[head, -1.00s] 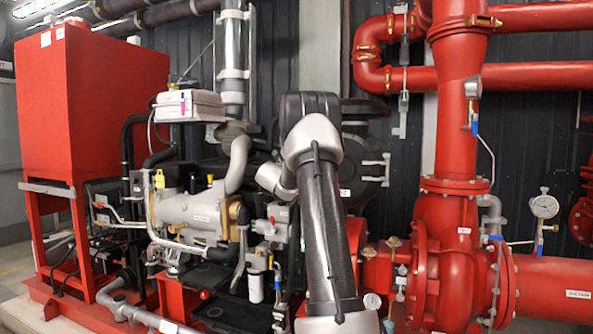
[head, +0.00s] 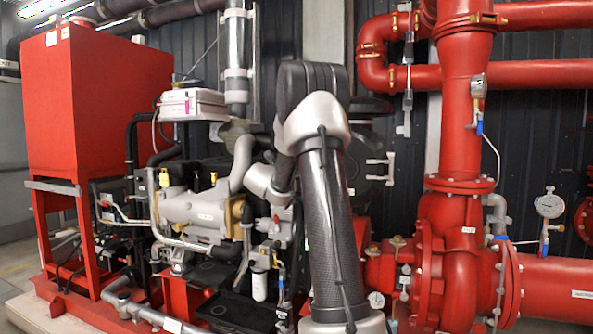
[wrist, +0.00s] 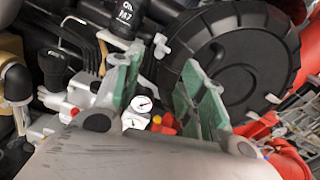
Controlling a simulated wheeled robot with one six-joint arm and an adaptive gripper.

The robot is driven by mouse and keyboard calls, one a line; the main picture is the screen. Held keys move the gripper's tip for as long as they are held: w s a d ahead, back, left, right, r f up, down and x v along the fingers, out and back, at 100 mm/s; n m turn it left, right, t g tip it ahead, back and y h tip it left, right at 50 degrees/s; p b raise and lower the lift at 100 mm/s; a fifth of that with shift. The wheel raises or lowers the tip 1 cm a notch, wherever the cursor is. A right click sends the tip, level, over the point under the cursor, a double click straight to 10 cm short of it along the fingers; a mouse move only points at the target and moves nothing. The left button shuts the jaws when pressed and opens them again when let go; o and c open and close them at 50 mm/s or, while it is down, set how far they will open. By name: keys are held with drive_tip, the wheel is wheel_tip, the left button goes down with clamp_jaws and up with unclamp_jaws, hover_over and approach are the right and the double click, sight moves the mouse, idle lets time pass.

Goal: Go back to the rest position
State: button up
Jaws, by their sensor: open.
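My gripper (wrist: 158,100) shows in the wrist view with its two green-padded fingers spread apart and nothing between them. Beyond the fingers are small white gauges (wrist: 140,104) and a red part, at a distance I cannot tell. In the head view my arm rises in the middle of the picture and bends at the top toward the pump set. The gripper itself is hidden behind the arm there.
A red tank on legs (head: 72,105) stands at the left, beside the grey engine (head: 190,212). Red pipes and a pump (head: 450,270) fill the right. A large round black housing (wrist: 235,60) lies close beyond the right finger. Free floor (head: 18,265) shows at far left.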

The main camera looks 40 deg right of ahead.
drive_tip(key=shift+v, duration=1.2)
